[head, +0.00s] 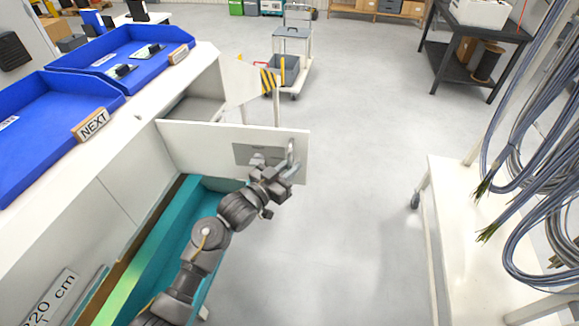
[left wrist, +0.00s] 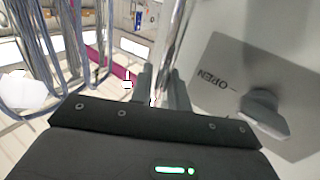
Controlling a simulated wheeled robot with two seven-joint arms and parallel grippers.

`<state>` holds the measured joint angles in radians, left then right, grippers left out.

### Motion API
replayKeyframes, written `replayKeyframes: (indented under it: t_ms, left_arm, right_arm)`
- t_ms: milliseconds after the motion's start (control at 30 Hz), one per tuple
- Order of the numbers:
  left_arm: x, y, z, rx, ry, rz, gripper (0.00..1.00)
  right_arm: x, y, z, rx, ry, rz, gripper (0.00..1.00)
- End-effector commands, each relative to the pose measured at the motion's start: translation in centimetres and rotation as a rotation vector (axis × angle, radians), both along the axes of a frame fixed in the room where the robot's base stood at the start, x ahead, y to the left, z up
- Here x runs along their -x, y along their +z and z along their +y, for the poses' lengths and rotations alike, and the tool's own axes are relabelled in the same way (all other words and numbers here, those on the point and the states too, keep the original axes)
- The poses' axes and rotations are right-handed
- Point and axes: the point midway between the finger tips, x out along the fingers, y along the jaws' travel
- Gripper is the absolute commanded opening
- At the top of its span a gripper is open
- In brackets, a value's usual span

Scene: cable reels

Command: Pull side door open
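The white side door (head: 215,142) stands swung out from the long white cabinet. A grey plate on its face reads OPEN in the left wrist view (left wrist: 222,72). An upright metal handle (head: 292,153) stands near the door's free edge. My left gripper (head: 287,172) is at the handle's lower part. In the left wrist view, the handle bar (left wrist: 171,45) runs between the two fingers of my left gripper (left wrist: 161,90), which appear closed around it. The exact finger contact is hard to see. My right gripper is in neither view.
Blue trays (head: 130,55) lie on the cabinet top, one with a NEXT sign (head: 93,125). Teal material (head: 165,225) shows inside the open cabinet. A cart (head: 290,65) stands beyond the door. A white table (head: 470,235) and hanging cables (head: 540,130) are at the right. The floor between is clear.

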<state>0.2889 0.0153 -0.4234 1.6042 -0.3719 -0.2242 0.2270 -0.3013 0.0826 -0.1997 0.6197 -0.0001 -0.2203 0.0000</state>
Motion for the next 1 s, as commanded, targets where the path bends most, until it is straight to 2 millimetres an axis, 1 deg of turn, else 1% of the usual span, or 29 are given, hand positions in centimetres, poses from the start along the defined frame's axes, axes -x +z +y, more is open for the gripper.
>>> replayKeyframes:
  t_ms: [167,267,367,600,700,867,1000]
  left_arm:
    - [0.0,-0.1,0.2,-0.001,0.003,0.001,0.17]
    - [0.4,-0.2,0.6,-0.001,0.004,0.001,0.17]
    - [1.4,-0.4,1.6,-0.002,0.005,-0.001,0.17]
    - [4.9,-0.4,5.0,-0.003,0.003,0.0,0.17]
    - [6.2,-0.3,6.1,-0.003,0.003,0.0,0.17]
    - [7.4,-0.2,7.2,-0.002,0.002,0.001,0.17]
    - [7.8,-0.1,7.6,-0.001,0.001,0.001,0.17]
  right_arm:
    - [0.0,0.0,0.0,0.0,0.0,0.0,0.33]
    - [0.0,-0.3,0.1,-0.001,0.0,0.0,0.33]
    - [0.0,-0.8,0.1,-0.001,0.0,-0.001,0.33]
    - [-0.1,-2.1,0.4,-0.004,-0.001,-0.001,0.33]
    - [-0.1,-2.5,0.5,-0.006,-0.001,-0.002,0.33]
    - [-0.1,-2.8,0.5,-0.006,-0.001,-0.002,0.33]
    - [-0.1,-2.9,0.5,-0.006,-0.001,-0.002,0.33]
